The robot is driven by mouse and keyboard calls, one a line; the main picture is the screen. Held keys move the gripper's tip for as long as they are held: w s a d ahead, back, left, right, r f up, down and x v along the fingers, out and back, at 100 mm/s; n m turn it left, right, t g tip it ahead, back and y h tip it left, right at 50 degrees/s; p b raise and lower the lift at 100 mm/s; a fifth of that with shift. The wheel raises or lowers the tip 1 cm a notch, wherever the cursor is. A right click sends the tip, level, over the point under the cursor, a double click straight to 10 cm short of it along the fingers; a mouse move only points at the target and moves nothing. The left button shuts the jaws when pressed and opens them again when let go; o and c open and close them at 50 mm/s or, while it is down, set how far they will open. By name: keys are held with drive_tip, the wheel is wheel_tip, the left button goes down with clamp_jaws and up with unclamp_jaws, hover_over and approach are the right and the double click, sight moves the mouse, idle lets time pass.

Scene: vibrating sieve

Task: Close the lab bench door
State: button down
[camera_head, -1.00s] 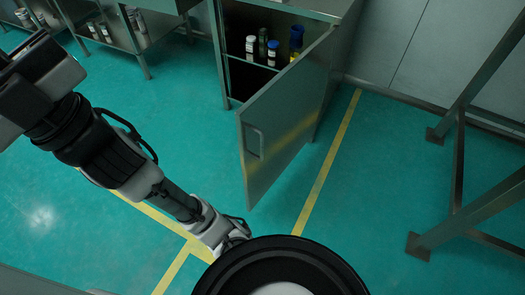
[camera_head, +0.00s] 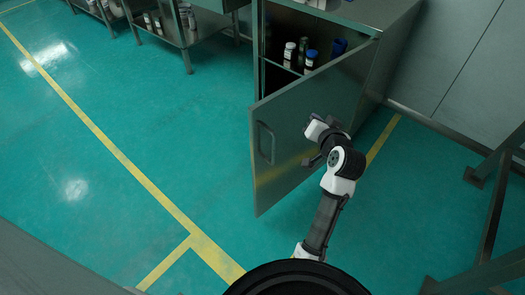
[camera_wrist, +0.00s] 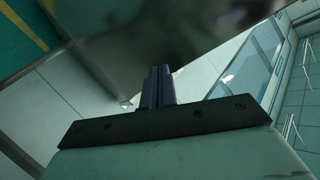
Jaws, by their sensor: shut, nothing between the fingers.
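The lab bench door (camera_head: 290,150) is a grey metal panel standing wide open in the head view. It hangs from the right side of the cabinet (camera_head: 395,45). Its handle (camera_head: 265,143) is on the outer face near the free edge at the left. My gripper (camera_head: 309,161) is in front of the outer face, to the right of the handle; I cannot tell whether it touches the door. In the wrist view, the two dark fingers (camera_wrist: 158,72) are together with nothing between them. A dark, blurred surface fills the top of that view.
Several bottles (camera_head: 303,57) stand on a shelf inside the cabinet. A metal bench with a lower shelf (camera_head: 195,35) stands to its left. A metal frame (camera_head: 490,215) stands at the right. The green floor (camera_head: 100,200) left of the door is clear.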

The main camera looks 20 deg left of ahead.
drive_tip(key=s+a+f+m+g+y, duration=0.1)
drive_tip(key=s+f+m+g+y, duration=0.15)
drive_tip(key=s+f, duration=0.45)
drive_tip(key=m+g+y, duration=0.1)
drive_tip(key=m+y, duration=0.2)
drive_tip(key=y, duration=0.4)
approach(255, 146)
drive_tip(key=p+x, duration=0.3)
drive_tip(key=x, duration=0.2)
drive_tip(key=shift+w+a+r+p, duration=0.15)
drive_tip(key=shift+a+r+p, duration=0.05)
drive_tip(key=shift+a+p, duration=0.1)
drive_tip(key=shift+w+a+f, duration=0.1)
drive_tip(key=shift+w+a, duration=0.2)
drive_tip(key=shift+a, duration=0.2)
